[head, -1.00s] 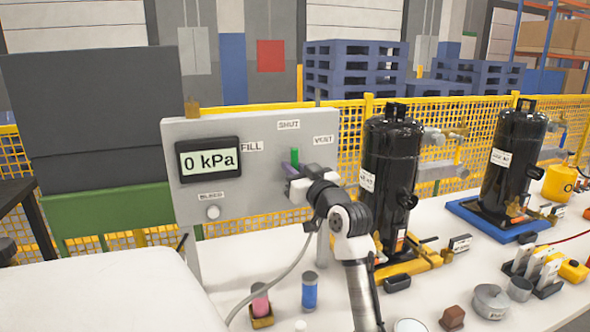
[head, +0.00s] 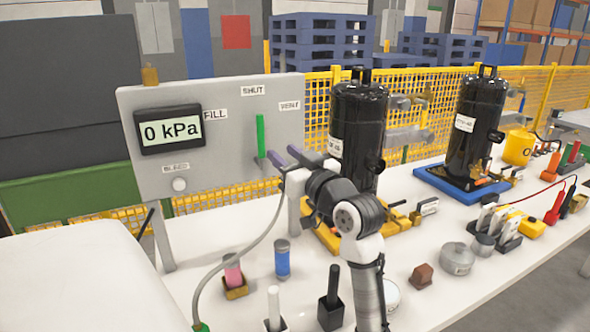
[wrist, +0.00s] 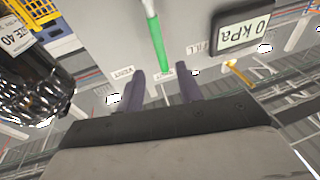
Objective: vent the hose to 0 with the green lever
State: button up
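The green lever (head: 261,136) on the grey panel (head: 225,140) stands upright, pointing at the SHUT label (head: 253,91). The FILL label (head: 215,114) is to its left and the VENT label (head: 290,106) to its right. The display (head: 169,130) reads 0 kPa. My gripper (head: 287,158) is open and empty, just right of the lever's lower end in the head view. In the wrist view the lever (wrist: 157,45) reaches toward the gap between the two spread fingers (wrist: 161,80), with no visible contact. A grey hose (head: 243,247) curves down to the left, partly hidden by my arm.
A black tank (head: 355,125) stands close right of my gripper, and another (head: 470,125) farther right on a blue base. A pink cylinder (head: 233,272), a blue cylinder (head: 282,260) and black-based posts (head: 331,300) stand on the white table below. A bleed knob (head: 179,184) sits low on the panel.

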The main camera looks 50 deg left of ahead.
jog(key=shift+s+d+f, duration=0.1)
jog(key=shift+d+f, duration=0.05)
jog(key=shift+d, duration=0.7)
jog(key=shift+s+d+f, duration=0.1)
jog(key=shift+d+f, duration=0.05)
jog(key=shift+d, duration=0.7)
